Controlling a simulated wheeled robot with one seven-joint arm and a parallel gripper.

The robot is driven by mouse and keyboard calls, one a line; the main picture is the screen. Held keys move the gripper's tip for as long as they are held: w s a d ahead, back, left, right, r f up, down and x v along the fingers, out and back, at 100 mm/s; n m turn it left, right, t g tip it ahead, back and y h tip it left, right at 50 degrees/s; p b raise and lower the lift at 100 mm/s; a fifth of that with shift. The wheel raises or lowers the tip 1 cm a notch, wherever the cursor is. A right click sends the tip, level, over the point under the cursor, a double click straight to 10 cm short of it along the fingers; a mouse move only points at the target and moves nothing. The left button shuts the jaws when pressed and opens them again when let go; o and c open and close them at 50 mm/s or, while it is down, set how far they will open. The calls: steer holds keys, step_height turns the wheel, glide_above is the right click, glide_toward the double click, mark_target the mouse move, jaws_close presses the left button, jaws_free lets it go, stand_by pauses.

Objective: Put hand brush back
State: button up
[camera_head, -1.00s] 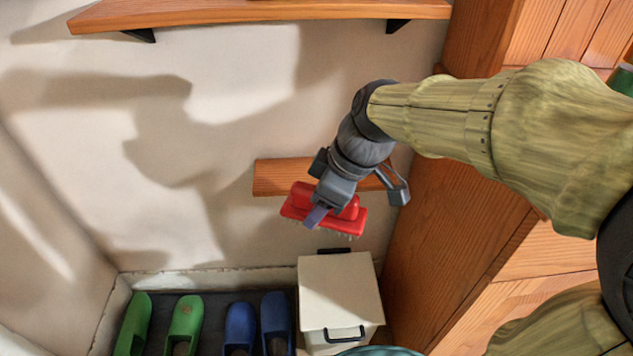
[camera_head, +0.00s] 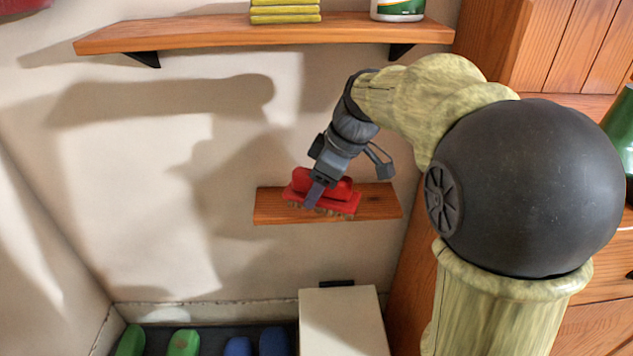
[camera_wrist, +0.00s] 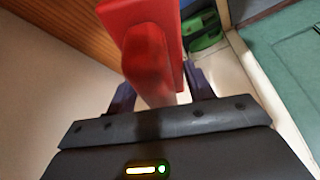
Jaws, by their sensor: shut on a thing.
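The red hand brush (camera_head: 345,200) is at the small lower wooden shelf (camera_head: 379,203), bristles down, over the shelf's left part. I cannot tell whether the bristles touch the board. My gripper (camera_head: 316,192) is shut on the brush from above. In the wrist view the brush (camera_wrist: 147,45) stands between the two dark fingers of my gripper (camera_wrist: 160,95); its far end runs out of the top of the picture.
A longer wooden shelf (camera_head: 215,38) above holds folded yellow cloths (camera_head: 285,12) and a white-green container (camera_head: 397,9). Below are a pale box (camera_head: 342,322) and green and blue slippers (camera_head: 183,342). A wooden cabinet (camera_head: 485,40) stands at right. The lower shelf's right part is clear.

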steer(key=shift+w+b, duration=0.35)
steer(key=shift+w, duration=1.95)
steer(key=shift+w, duration=0.3)
steer(key=shift+w+f+b, duration=0.15)
steer(key=shift+w+b, duration=0.2)
steer(key=shift+w, duration=0.6)
steer(key=shift+s+f+b, duration=0.15)
steer(key=shift+f+b, duration=0.6)
steer(key=shift+f, duration=0.65)
steer(key=shift+b, duration=0.3)
